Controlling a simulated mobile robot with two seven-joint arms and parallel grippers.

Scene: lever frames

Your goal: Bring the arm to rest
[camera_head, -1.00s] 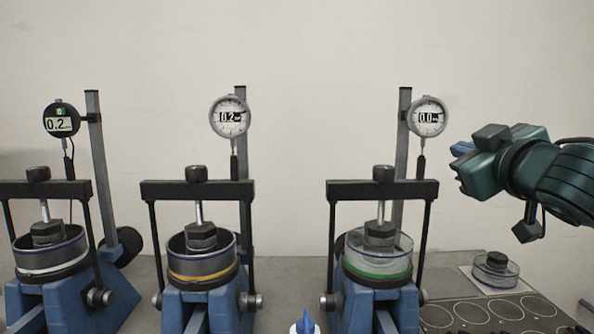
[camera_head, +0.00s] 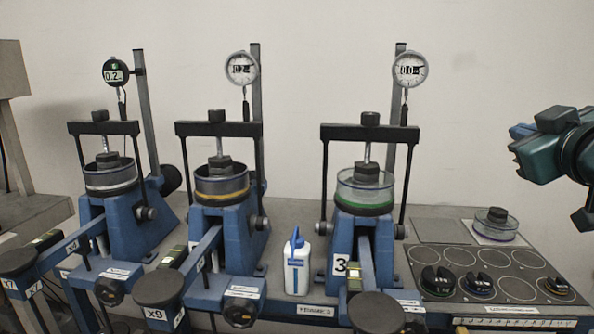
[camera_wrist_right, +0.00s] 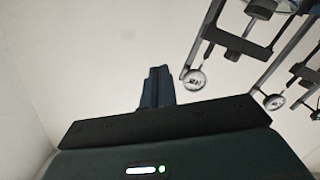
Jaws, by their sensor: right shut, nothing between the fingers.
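My right gripper (camera_head: 518,138) is at the right edge of the head view, in the air above the right end of the bench, touching nothing. Its shut fingers (camera_wrist_right: 157,88) show empty in the right wrist view, against the pale wall. My left gripper is not in view. Three blue lever frames stand on the bench: a left one (camera_head: 118,222), a middle one (camera_head: 232,235) and a right one (camera_head: 343,250) marked 3. Each has a black crossbar, a cell and a dial gauge. The right gauge (camera_head: 409,70) reads about 0.0; it is apart from my gripper.
A white bottle with a blue cap (camera_head: 297,268) stands between the middle and right frames. A tray with ringed spots (camera_head: 452,262) holds several dark weights. A clear round cell (camera_head: 495,224) sits behind them. Lever arms with round black pans reach toward the front.

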